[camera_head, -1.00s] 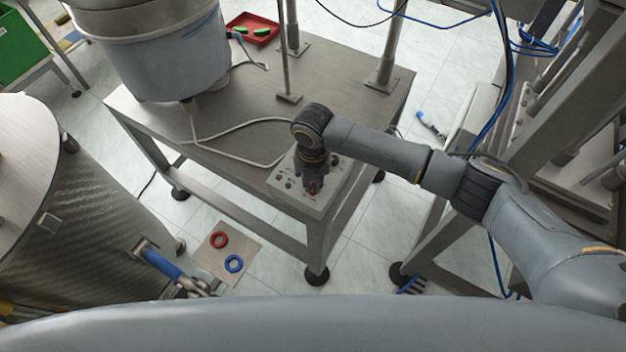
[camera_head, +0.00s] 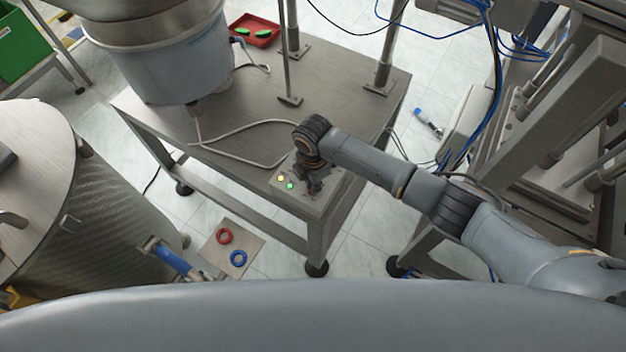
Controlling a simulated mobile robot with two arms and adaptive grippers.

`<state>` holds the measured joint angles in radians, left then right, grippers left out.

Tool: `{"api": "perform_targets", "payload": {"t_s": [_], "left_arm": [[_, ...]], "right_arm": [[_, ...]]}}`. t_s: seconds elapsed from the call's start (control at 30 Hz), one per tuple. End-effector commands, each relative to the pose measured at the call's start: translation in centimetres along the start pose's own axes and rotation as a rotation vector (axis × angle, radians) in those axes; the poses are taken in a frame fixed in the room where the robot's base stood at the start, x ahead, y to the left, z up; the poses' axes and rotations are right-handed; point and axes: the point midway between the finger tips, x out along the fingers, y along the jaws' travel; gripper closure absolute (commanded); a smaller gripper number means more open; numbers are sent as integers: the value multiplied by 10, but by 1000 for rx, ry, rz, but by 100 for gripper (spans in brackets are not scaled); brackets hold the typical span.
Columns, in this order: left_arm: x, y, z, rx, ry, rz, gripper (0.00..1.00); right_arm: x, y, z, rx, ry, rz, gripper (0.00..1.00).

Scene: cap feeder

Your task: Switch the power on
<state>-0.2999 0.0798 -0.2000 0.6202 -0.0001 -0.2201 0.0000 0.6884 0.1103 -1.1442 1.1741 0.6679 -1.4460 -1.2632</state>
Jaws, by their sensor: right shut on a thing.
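The control panel (camera_head: 281,187) is a small grey box at the front right corner of the metal table. A yellow lamp (camera_head: 281,178) and a green lamp (camera_head: 290,186) glow on its left part. My right gripper (camera_head: 314,190) points down over the right part of the panel and is shut on the power switch, which the fingers largely hide. My left gripper is not in view.
The metal table (camera_head: 240,125) carries a large bucket-like feeder (camera_head: 180,65), a loose grey cable and upright posts. A steel drum (camera_head: 110,215) stands at the left. A floor plate with a red ring (camera_head: 223,236) and blue ring (camera_head: 238,258) lies beside it.

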Motion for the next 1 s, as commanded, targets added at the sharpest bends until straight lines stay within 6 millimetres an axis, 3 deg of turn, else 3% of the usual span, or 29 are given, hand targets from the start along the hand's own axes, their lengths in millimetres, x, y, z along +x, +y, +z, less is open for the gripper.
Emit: {"api": "perform_targets", "payload": {"t_s": [0.3,0.83,0.87,0.9,0.93,1.0], "left_arm": [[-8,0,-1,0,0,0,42],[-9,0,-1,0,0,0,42],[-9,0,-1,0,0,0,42],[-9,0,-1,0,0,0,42],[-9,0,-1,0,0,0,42],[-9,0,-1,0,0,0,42]], "right_arm": [[-2,2,1,115,-2,4,100],[-2,2,2,137,-4,5,100],[-2,2,2,137,-4,5,85],[-2,2,2,137,-3,5,77],[-2,2,2,137,-3,5,70],[-1,1,1,136,-3,4,68]]}}
